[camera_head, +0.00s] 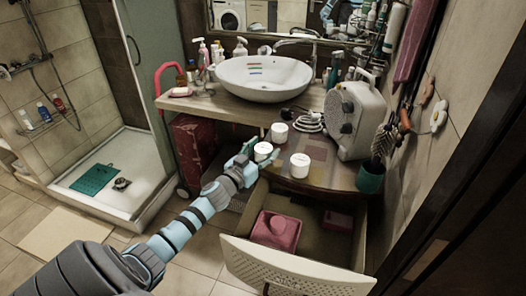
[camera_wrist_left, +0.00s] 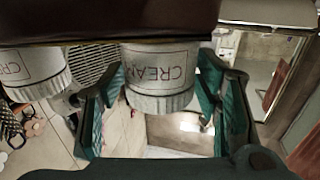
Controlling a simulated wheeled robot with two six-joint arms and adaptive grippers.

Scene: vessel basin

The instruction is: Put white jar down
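Three white jars are on or over the dark tabletop right of the basin: one in my left gripper (camera_head: 254,150), a rear jar (camera_head: 279,132) and a front right jar (camera_head: 300,165). The left gripper's teal fingers are on both sides of the white jar (camera_head: 263,151), apparently touching it. In the left wrist view this jar (camera_wrist_left: 160,75) is upside down with "CREAM" lettering, its base at the dark tabletop surface. Any small gap beneath it cannot be told. My right gripper is not in view.
Another jar (camera_wrist_left: 30,72) shows beside the held one in the wrist view. The white basin (camera_head: 264,80) is behind. A grey box-shaped appliance (camera_head: 356,118) and teal cup (camera_head: 370,178) stand right. An open drawer (camera_head: 295,262) with pink items juts out below.

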